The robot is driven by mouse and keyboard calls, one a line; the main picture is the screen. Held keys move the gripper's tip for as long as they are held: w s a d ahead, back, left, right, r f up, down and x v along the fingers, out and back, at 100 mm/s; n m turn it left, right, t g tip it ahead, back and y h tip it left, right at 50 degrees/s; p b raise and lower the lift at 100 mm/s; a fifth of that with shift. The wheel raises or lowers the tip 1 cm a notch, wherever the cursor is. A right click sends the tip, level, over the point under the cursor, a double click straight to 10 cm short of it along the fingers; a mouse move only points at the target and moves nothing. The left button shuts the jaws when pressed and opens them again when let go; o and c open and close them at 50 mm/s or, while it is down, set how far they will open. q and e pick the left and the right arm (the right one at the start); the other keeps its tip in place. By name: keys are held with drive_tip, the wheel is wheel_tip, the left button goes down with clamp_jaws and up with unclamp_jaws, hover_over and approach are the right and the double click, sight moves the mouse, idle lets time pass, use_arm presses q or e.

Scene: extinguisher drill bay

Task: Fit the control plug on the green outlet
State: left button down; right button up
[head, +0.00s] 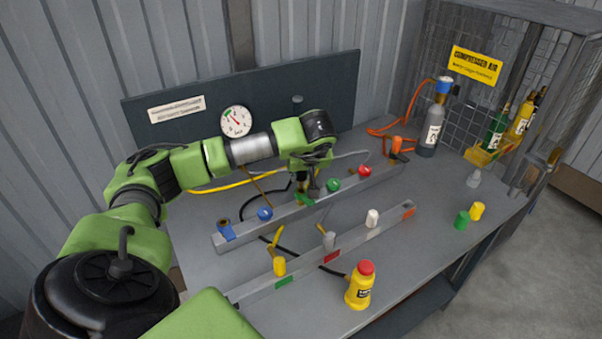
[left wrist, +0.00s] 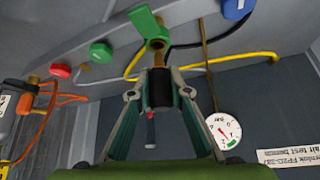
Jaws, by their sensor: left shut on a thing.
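My left gripper (head: 307,178) hangs over the rear manifold bar in the head view. In the left wrist view its fingers (left wrist: 161,91) are shut on a dark cylinder, which looks like the control plug (left wrist: 161,88). The green outlet (head: 305,200) is on the rear bar, right below the gripper and partly hidden by it. In the left wrist view the green outlet (left wrist: 147,24) shows a brass fitting just beyond the plug's end. I cannot tell whether plug and fitting touch. My right gripper is not in view.

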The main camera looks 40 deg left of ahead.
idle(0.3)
use_arm(q)
drive_tip(key=shift+f, duration=0.25)
drive_tip(key=shift+f+b, duration=0.75)
drive_tip(key=shift+f+b, duration=0.4)
drive_tip(key=shift+f, duration=0.2)
idle(0.8)
